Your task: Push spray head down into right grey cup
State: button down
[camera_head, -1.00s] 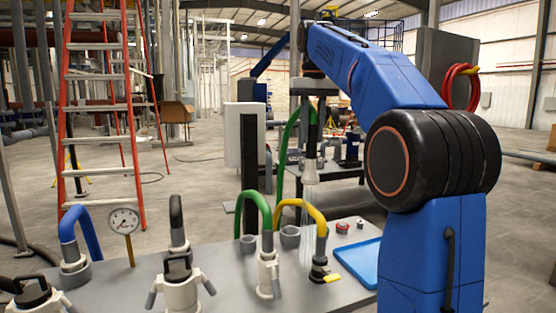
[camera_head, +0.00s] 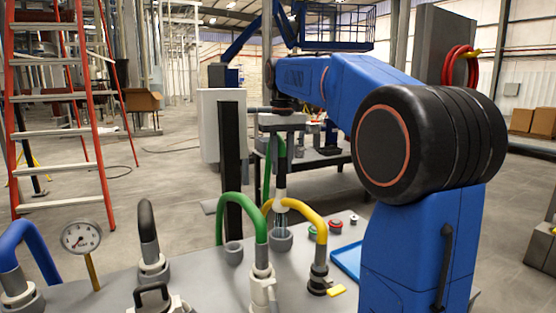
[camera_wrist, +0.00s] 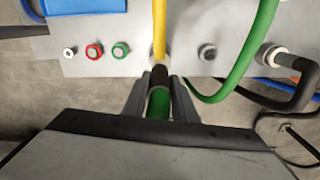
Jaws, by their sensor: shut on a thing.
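My gripper (camera_head: 281,150) is shut on the spray head (camera_head: 280,183), a dark upright piece with a green hose at its top. It points down above the right grey cup (camera_head: 283,240), with pale streaks between its lower end and the cup. The yellow hose crosses in front of this spot, so I cannot tell whether the head touches the cup. In the wrist view, the spray head (camera_wrist: 159,76) is between the two fingers, and the cup beneath is mostly hidden. The left grey cup (camera_head: 234,253) is empty of any hose.
A green hose (camera_head: 244,203) and yellow hose (camera_head: 309,217) arch close to the cups. Red button (camera_head: 336,226), green button (camera_head: 311,227) and blue tray (camera_head: 347,259) lie to the right. A gauge (camera_head: 81,237) and blue hose (camera_head: 24,240) are at left.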

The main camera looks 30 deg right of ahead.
aim_at(282, 145)
jog(key=shift+f, duration=6.25)
jog(key=c, duration=1.4)
grip_release()
jog(key=shift+o, duration=0.2)
jog(key=shift+r, duration=0.1)
notch_tip(282, 145, up, 17)
jog(key=shift+s+r, duration=0.1)
jog(key=shift+r, duration=0.1)
